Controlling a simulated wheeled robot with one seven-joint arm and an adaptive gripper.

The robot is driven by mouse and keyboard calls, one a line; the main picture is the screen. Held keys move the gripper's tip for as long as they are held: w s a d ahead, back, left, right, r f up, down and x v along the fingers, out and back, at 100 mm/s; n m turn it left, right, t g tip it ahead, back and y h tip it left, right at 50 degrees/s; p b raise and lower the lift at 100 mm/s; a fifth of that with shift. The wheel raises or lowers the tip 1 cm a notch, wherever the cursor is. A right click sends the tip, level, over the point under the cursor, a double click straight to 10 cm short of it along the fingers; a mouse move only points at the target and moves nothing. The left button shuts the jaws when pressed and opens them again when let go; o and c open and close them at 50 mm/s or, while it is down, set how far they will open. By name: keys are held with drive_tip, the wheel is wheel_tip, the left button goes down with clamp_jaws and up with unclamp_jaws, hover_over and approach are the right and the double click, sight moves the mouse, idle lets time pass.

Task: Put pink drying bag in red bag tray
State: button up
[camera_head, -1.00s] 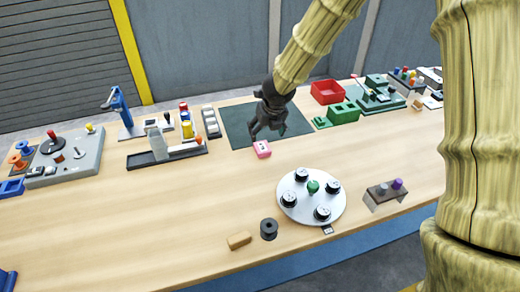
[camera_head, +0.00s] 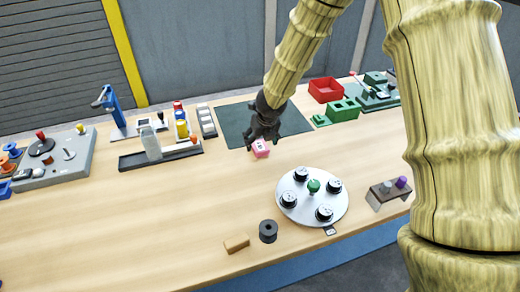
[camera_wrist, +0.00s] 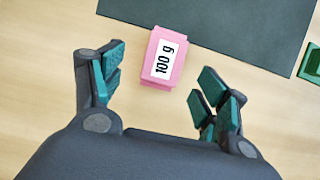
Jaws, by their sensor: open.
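The pink drying bag (camera_head: 260,148) is a small block with a white label. It lies on the wooden table at the near edge of the dark green mat. In the wrist view the bag (camera_wrist: 163,58) shows its "100 g" label, ahead of and between the fingers. My gripper (camera_head: 258,138) is just above the bag, partly covering it in the head view. In the wrist view its fingers (camera_wrist: 155,90) are spread wide and hold nothing. The red tray (camera_head: 326,90) stands at the back of the table, right of the mat, and looks empty.
A green box (camera_head: 343,110) stands in front of the red tray. A white round plate (camera_head: 313,196) with black-capped items is nearer. A dark rack (camera_head: 160,152) stands left. The dark green mat (camera_head: 290,122) has bare room.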

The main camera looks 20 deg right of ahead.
sight(261, 147)
drive_tip(key=x, duration=0.2)
drive_tip(key=b+x, duration=0.1)
drive_tip(key=x, duration=0.1)
drive_tip(key=shift+s+d, duration=0.2)
drive_tip(key=shift+d, duration=0.1)
drive_tip(key=shift+w+f, duration=0.25)
drive_tip(key=shift+f, duration=0.1)
drive_tip(key=shift+r, duration=0.1)
drive_tip(key=c, duration=1.2)
drive_tip(key=shift+c, duration=0.2)
